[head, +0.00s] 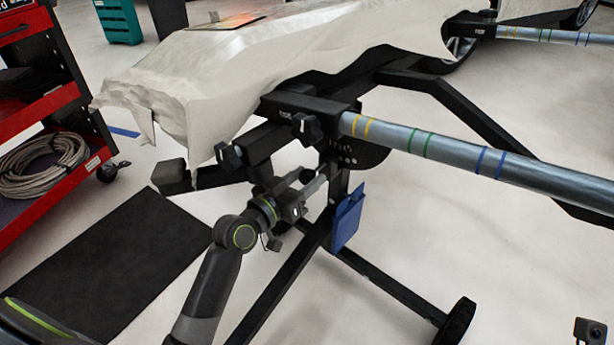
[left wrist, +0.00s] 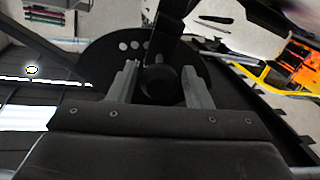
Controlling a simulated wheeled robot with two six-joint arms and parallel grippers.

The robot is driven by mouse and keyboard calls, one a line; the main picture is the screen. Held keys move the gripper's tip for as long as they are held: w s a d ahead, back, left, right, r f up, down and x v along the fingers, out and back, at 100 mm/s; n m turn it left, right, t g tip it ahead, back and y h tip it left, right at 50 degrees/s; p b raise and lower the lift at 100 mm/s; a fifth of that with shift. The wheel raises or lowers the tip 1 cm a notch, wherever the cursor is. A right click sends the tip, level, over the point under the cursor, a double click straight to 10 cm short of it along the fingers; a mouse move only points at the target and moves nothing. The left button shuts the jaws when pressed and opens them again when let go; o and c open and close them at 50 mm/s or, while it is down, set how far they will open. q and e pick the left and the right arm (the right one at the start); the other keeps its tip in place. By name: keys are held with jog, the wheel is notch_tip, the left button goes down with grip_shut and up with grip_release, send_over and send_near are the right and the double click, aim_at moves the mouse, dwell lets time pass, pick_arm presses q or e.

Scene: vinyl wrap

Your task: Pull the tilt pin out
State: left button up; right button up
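My left gripper (head: 318,184) reaches up to the black stand below the draped panel. In the left wrist view its two grey fingers (left wrist: 160,88) are apart, one on each side of a round black knob (left wrist: 160,84). The knob looks like the head of the tilt pin; narrow gaps seem to show beside it, and contact cannot be told. Behind it is the dark tilt plate (left wrist: 97,58) with a row of round holes, which also shows in the head view (head: 371,156). The pin's shaft is hidden, and the pin cannot be made out in the head view.
A striped grey bar (head: 450,157) runs right from the stand. A white-draped panel (head: 235,75) lies above, and black knobs (head: 308,127) stick out near my gripper. A blue plate (head: 347,218) hangs on the post. A red cart (head: 50,120) stands left, beyond a black mat (head: 110,260).

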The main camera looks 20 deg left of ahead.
pick_arm(q)
jog(key=shift+o, duration=0.7)
jog(key=shift+s+a, duration=0.1)
jog(key=shift+s, duration=0.05)
jog(key=p+v, duration=0.1)
jog(key=v, duration=1.6)
jog(key=shift+s, duration=0.1)
